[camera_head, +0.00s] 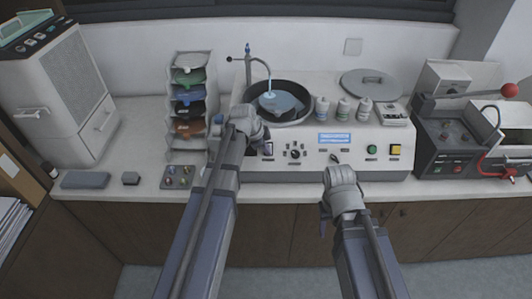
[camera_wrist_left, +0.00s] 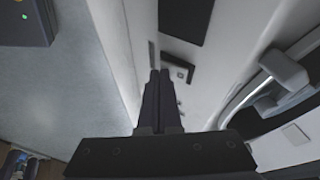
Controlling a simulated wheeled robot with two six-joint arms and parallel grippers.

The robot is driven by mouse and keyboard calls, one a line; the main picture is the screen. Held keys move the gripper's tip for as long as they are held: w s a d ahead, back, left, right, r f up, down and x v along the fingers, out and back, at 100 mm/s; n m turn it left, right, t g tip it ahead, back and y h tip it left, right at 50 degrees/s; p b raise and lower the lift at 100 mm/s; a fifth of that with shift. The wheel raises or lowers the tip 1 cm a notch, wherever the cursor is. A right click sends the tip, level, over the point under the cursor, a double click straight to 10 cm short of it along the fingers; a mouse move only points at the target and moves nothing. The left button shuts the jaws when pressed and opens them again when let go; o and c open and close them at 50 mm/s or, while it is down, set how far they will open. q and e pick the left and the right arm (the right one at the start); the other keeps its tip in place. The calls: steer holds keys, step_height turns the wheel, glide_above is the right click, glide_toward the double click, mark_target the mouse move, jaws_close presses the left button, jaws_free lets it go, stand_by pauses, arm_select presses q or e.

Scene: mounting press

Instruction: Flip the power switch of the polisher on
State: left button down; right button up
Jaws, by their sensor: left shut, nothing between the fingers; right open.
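The polisher is a pale machine (camera_head: 315,150) on the counter, with a round bowl and a front panel. A dark rocker-like switch (camera_head: 268,149) sits at the left of that panel, just right of my left gripper; its on or off position is too small to tell. My left gripper (camera_head: 262,138) is at the panel's left end, its fingertips largely hidden by its wrist. In the left wrist view its dark fingers (camera_wrist_left: 160,75) are shut and empty, close to a small black-framed part (camera_wrist_left: 178,68) on a pale face. My right gripper (camera_head: 323,218) is open and empty before the counter's front edge.
A knob (camera_head: 295,154), a green button (camera_head: 372,149) and a yellow button (camera_head: 395,150) are on the same panel. Several bottles (camera_head: 343,108) stand beside the bowl (camera_head: 308,112). A shelf rack (camera_head: 190,110) stands left, a press with a red-knobbed lever (camera_head: 510,90) right.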

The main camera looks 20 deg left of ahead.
arm_select(q)
steer(key=shift+w+f+b, duration=0.1)
steer(key=shift+f+b, duration=0.25)
steer(key=shift+b, duration=0.05)
steer(key=shift+r, duration=0.2)
steer(key=shift+r+p, duration=0.1)
steer(key=shift+p, duration=0.2)
steer(key=shift+r+p, duration=0.75)
